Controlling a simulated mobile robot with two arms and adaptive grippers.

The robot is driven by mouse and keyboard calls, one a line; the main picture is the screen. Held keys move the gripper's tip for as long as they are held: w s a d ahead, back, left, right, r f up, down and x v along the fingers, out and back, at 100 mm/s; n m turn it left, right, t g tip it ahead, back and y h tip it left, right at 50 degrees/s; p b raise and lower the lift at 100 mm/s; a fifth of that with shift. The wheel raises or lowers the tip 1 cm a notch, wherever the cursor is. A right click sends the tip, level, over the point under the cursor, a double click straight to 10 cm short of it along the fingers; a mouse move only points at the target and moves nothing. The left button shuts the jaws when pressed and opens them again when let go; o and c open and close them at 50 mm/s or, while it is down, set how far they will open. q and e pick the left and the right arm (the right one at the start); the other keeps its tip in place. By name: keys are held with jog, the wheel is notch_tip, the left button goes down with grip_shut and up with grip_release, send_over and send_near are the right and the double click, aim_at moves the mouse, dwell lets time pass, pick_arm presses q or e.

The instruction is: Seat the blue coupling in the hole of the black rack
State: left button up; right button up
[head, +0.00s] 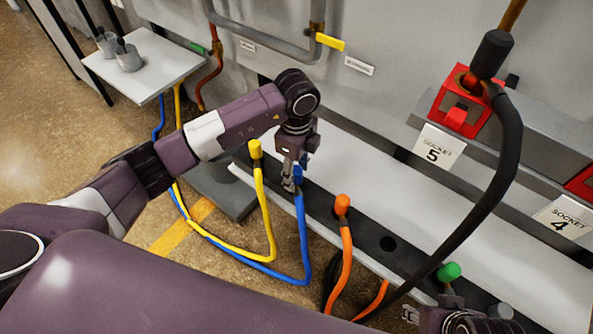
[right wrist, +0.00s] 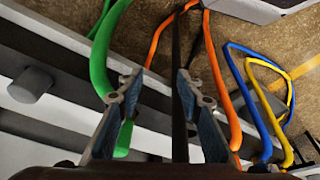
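The blue coupling (head: 298,172) is at the black rack (head: 322,208) in the head view, between the yellow and orange couplings, with its blue hose (head: 304,235) hanging down. My left gripper (head: 291,184) points down at it and appears closed around it, partly hiding it. I cannot tell whether the coupling sits in a hole or just above the rack. An empty round hole (head: 388,244) shows between the orange and green couplings. My right gripper (right wrist: 158,84) is open in the right wrist view, near a green hose (right wrist: 101,55) and a dark cable.
Yellow (head: 255,149), orange (head: 342,204) and green (head: 448,272) couplings stand along the rack. A thick black cable (head: 503,165) hangs from red socket 5 (head: 462,105) across the rack's right part. A small table (head: 150,68) with cups stands at the far left.

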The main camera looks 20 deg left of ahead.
pick_arm(q)
notch_tip(320, 180, up, 12)
dwell(0.6)
jog(key=shift+s+f, duration=0.1)
dwell(0.4)
